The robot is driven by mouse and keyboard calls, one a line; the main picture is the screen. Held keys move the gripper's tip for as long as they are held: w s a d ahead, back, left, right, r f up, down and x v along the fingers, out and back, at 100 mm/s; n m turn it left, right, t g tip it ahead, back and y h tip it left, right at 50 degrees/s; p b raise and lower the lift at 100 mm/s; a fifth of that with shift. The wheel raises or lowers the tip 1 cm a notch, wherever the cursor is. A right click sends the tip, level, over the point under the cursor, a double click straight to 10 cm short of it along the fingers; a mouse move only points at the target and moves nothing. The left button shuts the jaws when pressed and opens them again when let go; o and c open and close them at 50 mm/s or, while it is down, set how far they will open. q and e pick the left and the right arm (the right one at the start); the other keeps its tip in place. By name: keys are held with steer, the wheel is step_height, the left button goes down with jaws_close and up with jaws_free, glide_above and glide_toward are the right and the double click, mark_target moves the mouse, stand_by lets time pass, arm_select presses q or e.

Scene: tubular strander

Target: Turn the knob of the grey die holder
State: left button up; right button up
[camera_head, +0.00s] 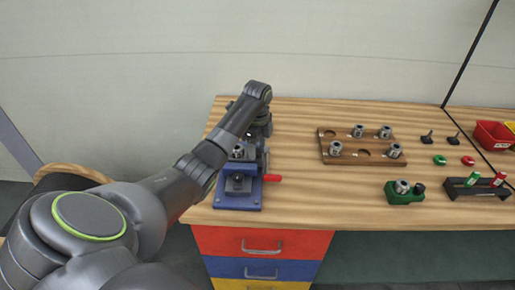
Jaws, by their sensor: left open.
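A blue-based fixture (237,201) stands at the left of the wooden table, with a red handle (272,178) sticking out to its right. A dark grey block with a round knob-like top (238,180) sits on its front part; I cannot tell for sure whether this is the grey die holder. A second round metal part (238,153) shows behind it. My left arm reaches in from the left, and my left gripper (263,128) points down at the fixture's rear right, open. Its fingertips are small and partly merge with the fixture, so contact is unclear. My right gripper is out of view.
A wooden rack (361,153) with several metal cylinders lies at mid-table. A green block (402,196) holds a metal cylinder. A dark holder (463,192) carries green- and red-handled tools. A red bin (491,136) is at the far right. The table between fixture and rack is clear.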

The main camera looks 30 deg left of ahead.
arm_select(q)
steer(key=shift+f, duration=0.55)
